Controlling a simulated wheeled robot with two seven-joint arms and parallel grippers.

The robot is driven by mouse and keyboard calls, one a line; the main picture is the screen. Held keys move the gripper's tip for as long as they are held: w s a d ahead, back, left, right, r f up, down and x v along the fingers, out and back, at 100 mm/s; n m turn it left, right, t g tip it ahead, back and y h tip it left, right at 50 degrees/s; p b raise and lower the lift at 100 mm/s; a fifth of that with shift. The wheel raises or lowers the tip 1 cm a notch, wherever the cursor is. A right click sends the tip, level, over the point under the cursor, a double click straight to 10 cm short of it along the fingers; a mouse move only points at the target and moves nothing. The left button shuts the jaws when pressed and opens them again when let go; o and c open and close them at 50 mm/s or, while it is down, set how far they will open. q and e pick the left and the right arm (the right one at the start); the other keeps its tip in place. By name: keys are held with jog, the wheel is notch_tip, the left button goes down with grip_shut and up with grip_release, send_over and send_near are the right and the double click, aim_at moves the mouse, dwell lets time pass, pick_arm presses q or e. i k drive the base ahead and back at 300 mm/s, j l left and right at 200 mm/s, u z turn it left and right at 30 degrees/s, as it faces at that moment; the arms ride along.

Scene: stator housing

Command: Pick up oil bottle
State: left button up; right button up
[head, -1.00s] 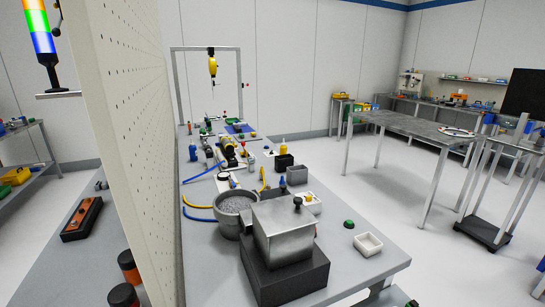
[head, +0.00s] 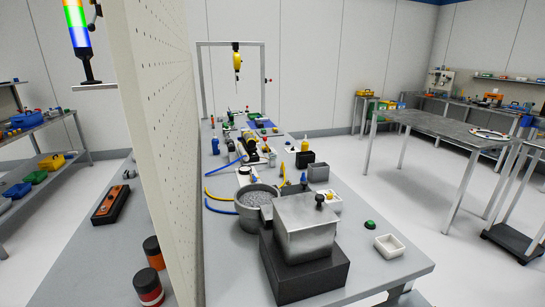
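A small yellow bottle with a pointed tip (head: 304,146) stands on the long grey workbench (head: 370,268), just behind a black block (head: 305,158). It looks like the oil bottle, but it is too small to be certain. A small blue bottle (head: 215,145) stands at the bench's left side, near the pegboard panel. Neither of my grippers is in view.
A metal box on a black base (head: 305,275) and a grey bowl (head: 257,199) fill the bench's near end. A white tray (head: 389,246) and a green button (head: 370,225) lie to the right. A pegboard panel (head: 165,130) borders the bench's left side. Open floor lies right.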

aim_at(305, 145)
jog(key=z, duration=0.4)
jog(key=i+l+z, duration=0.3)
jog(key=l+z, duration=0.15)
jog(key=l, duration=0.3)
jog(key=i+l+z, duration=0.45)
jog(key=l, duration=0.25)
jog(key=i+l+z, duration=0.5)
jog(key=i+l, duration=0.15)
jog(key=i, duration=0.25)
jog(key=i+l+u, duration=0.15)
jog(key=i, duration=0.2)
jog(key=i+l, duration=0.2)
jog(key=i, duration=0.2)
jog(key=i+j+u, duration=0.2)
jog(key=i+u, duration=0.25)
jog(key=i+j+u, duration=0.15)
jog(key=i+u, duration=0.15)
jog(key=u, duration=0.2)
jog(key=i+l+u, duration=0.1)
jog(key=i+u, duration=0.35)
jog(key=i+l+u, duration=0.1)
jog(key=i+u, duration=0.35)
jog(key=i, duration=0.15)
jog(key=i+l+u, duration=0.85)
jog(key=i, duration=0.2)
